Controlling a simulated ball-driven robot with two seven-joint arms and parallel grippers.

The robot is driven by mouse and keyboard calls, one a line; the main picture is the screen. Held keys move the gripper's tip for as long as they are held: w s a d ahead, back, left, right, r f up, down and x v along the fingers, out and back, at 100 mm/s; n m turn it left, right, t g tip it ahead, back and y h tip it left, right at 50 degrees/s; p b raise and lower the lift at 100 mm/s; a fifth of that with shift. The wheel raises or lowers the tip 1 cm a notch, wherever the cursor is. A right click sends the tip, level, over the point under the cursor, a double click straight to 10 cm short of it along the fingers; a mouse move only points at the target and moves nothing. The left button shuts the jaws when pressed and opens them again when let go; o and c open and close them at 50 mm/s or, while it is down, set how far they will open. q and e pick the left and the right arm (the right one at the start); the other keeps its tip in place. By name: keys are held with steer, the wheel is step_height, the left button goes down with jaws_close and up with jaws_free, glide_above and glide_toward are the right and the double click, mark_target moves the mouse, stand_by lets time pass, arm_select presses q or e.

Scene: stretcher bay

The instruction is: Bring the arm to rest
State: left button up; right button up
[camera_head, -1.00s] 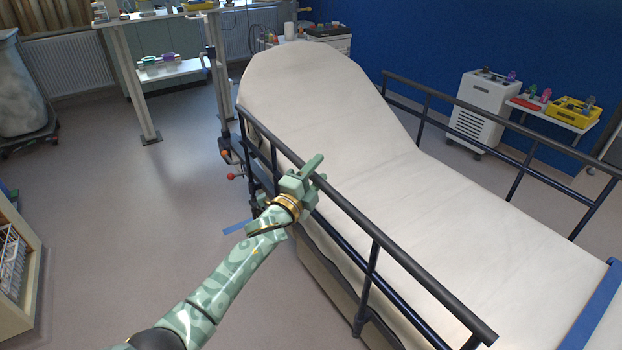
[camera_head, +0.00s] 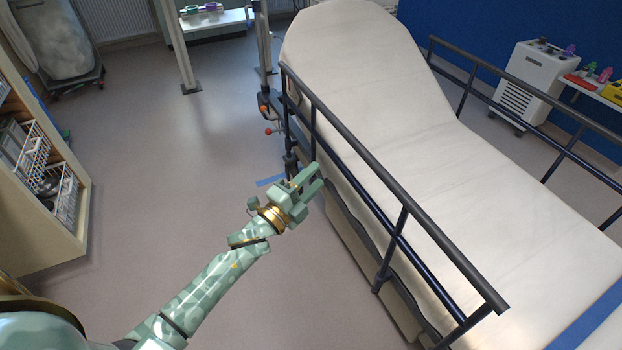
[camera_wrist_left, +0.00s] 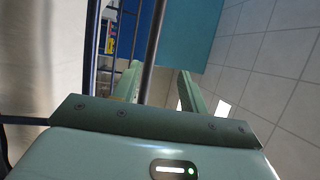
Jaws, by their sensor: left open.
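My left gripper (camera_head: 308,181) is open, its two green fingers apart, beside the near side of the stretcher (camera_head: 400,130). In the head view it shows a little left of and below the dark side rail (camera_head: 372,165). In the left wrist view the open fingers (camera_wrist_left: 158,85) point up, and a dark rail bar (camera_wrist_left: 152,50) appears between them. I cannot tell whether the bar is inside the grip or only beyond it. Nothing is clearly held. My left arm comes in from the bottom left. My right gripper is not in view.
A shelf unit with wire baskets (camera_head: 65,190) stands at the left. Open floor (camera_head: 190,150) lies between it and the stretcher. A white cabinet (camera_head: 525,80) stands beyond the far rail (camera_head: 575,155).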

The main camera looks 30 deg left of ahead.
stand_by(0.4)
arm_select(q)
steer(key=s+a+f+n+g+y, duration=0.25)
steer(key=f+n, duration=0.25)
steer(key=f, duration=0.5)
steer(key=s+a+f+n+g+y, duration=0.1)
steer(key=s+f+n+g+y, duration=0.3)
steer(key=f, duration=0.6)
steer(key=s+f+n+g+h, duration=0.2)
steer(key=s+f+n+g, duration=0.15)
steer(key=s+f, duration=0.6)
steer(key=s+f+n+g+p, duration=0.1)
steer(key=s+f+n+g, duration=0.15)
steer(key=s+f, duration=0.5)
steer(key=s+f+n+g, duration=0.1)
steer(key=s+f+g, duration=0.3)
steer(key=s, duration=0.7)
steer(key=s+d+f+g, duration=0.1)
steer(key=s, duration=1)
steer(key=s+d+f+g, duration=0.1)
steer(key=s+f+g, duration=0.1)
steer(key=s, duration=0.8)
steer(key=shift+s+f+y, duration=0.2)
steer(key=shift+s+y, duration=0.15)
